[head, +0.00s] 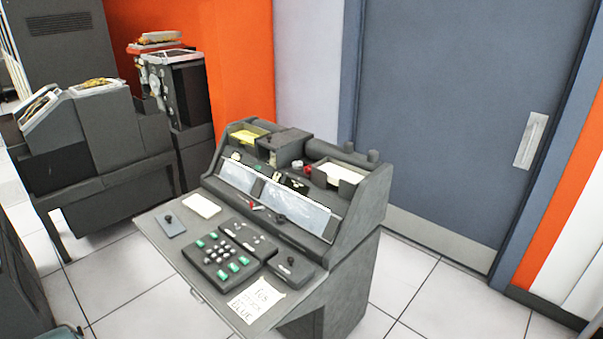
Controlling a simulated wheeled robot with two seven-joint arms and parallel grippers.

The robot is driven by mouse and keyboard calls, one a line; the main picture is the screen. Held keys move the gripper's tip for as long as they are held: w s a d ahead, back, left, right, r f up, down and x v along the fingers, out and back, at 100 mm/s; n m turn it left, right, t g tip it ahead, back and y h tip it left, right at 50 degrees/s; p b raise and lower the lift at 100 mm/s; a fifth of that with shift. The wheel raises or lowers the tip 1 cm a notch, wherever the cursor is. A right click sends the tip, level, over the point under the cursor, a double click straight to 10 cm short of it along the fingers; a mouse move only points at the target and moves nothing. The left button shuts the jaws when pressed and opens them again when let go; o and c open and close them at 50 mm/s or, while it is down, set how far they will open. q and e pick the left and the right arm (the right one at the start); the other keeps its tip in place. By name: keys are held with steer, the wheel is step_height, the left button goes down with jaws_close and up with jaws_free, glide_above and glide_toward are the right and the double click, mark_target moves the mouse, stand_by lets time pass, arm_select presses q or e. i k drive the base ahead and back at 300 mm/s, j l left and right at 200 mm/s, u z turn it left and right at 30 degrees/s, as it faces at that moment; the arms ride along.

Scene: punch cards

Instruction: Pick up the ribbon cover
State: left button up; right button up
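A dark grey card punch machine (352,225) stands in the middle of the head view, with a sloped desk and a raised top section. A dark block-shaped cover (287,137) sits at the top centre, between a yellow card stack and a white card stack. It may be the ribbon cover, but I cannot tell for sure. Neither of my grippers is in view.
The desk carries a keypad (222,256), a paper note (257,299) and a white card pad (201,206). Other dark machines (122,134) stand at the left. A closed blue-grey door (455,110) is behind. Tiled floor (420,295) is clear at the right.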

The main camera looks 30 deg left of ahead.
mark_target(294, 270)
steer(key=i+j+u, duration=0.1)
steer(key=i+u, duration=0.9)
steer(key=k+j, duration=0.05)
